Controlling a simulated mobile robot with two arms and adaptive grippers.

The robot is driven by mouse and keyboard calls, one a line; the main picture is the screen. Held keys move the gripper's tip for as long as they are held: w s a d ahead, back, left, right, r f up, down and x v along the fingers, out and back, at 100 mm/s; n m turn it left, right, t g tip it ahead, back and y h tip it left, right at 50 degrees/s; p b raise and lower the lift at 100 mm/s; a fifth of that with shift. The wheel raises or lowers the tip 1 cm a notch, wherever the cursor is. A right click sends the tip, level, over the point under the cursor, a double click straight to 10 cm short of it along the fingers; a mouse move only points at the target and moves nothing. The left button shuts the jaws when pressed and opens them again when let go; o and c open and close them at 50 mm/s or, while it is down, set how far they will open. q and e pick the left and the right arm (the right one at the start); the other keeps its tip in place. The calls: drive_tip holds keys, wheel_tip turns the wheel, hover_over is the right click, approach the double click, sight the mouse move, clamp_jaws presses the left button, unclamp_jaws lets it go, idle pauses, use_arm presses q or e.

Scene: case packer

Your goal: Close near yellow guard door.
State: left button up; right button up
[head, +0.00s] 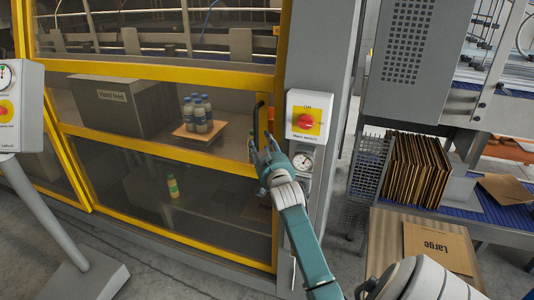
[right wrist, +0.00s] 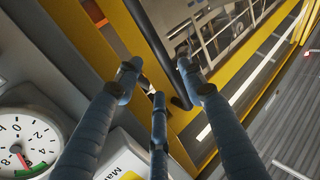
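The near yellow guard door (head: 165,147) has a yellow frame and clear panels; it stands in or close to its opening, and I cannot tell if a gap remains. Its black handle (head: 258,113) is on the right edge of the frame. My right gripper (head: 266,160) is just below the handle in the head view. In the right wrist view, the fingers of the right gripper (right wrist: 160,75) are spread, with the black handle (right wrist: 158,50) ahead of and between their tips. I cannot tell if they touch it. My left gripper is not in view.
A grey post with a red-and-yellow main switch (head: 306,121) and a gauge (head: 302,161) stands right beside the door. Bottles (head: 198,113) and a hand feed box (head: 120,103) are behind the panels. Cardboard blanks (head: 415,170) stand at right. A control stand (head: 18,105) is at left.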

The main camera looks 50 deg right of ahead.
drive_tip(key=v, duration=0.6)
drive_tip(key=shift+s, duration=0.25)
drive_tip(key=shift+a, duration=0.1)
